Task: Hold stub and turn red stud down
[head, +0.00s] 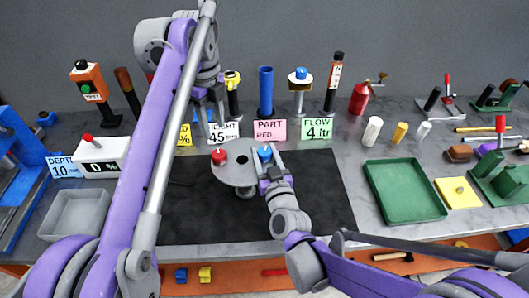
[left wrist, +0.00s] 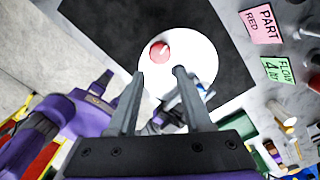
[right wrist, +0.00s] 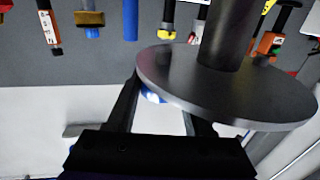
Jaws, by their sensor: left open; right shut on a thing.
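The grey round plate (head: 236,174) of the positioner stands on a short post over the black mat. A red stud (head: 219,157) sits on its left side and a blue stub (head: 265,153) at its right edge. My right gripper (head: 268,166) is shut on the blue stub, which shows partly behind the plate's rim in the right wrist view (right wrist: 152,95). My left gripper (head: 210,128) is open and empty, behind and above the plate. In the left wrist view the red stud (left wrist: 160,52) appears just beyond its open fingertips (left wrist: 158,72), apart from them.
Cards reading HEIGHT (head: 223,132), PART RED (head: 269,130) and FLOW (head: 317,129) stand behind the mat (head: 315,200), before a row of tools. A green tray (head: 404,192) lies right, a grey bin (head: 75,214) left.

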